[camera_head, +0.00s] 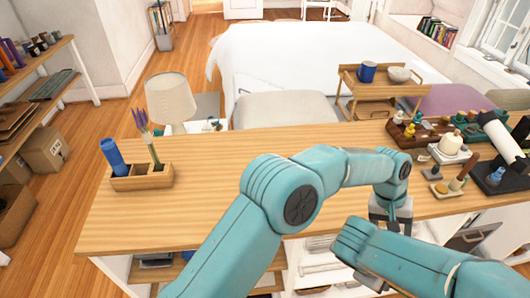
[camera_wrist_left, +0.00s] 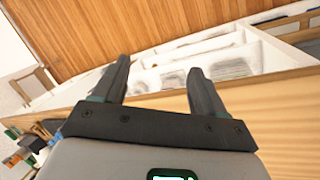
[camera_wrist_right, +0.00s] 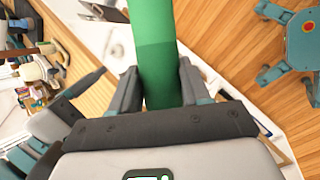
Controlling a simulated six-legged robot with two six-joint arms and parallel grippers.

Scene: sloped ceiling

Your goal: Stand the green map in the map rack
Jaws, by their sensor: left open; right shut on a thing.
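The map rack (camera_head: 127,183) is a light wooden box at the left end of the counter. A blue rolled map (camera_head: 113,158) stands in its left part, and a stem with purple tips (camera_head: 147,133) stands in its right part. The green map (camera_wrist_right: 156,50) is a smooth green roll, visible only in the right wrist view. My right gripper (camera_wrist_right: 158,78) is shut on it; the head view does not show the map. My left gripper (camera_head: 390,226) is open and empty at the counter's front edge, far right of the rack; it also shows in the left wrist view (camera_wrist_left: 158,68).
The counter (camera_head: 220,170) is clear between the rack and my left arm. A lamp (camera_head: 171,98) stands behind the counter. The counter's right end is crowded with a wooden tray (camera_head: 425,137), small figures and a white roll (camera_head: 500,135). Shelves (camera_wrist_left: 215,58) lie under the counter.

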